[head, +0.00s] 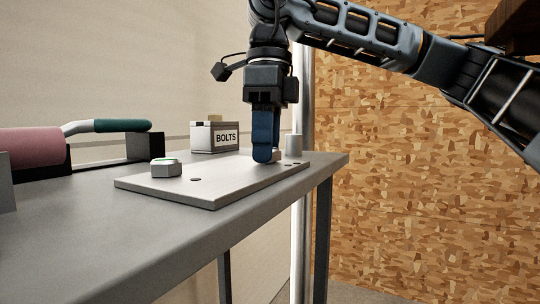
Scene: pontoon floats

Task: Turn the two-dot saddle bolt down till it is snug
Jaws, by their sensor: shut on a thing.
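My gripper (263,158) points straight down over the far part of a flat grey plate (215,188) on the bench. Its blue fingers are shut on a pale bolt head (276,155), mostly hidden behind them, low at the plate. I cannot see any dots on this head or how far it sits down. Another bolt head (166,169), hexagonal with a green ring on top, sits at the plate's left end, apart from my gripper. No dots can be made out on it either.
A grey box marked BOLTS (214,137) stands behind the plate. A short grey cylinder (294,145) stands right of my gripper. At the left are a pink roll (30,141) and a green-gripped handle (122,126). The bench (110,230) is bare in front of the plate.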

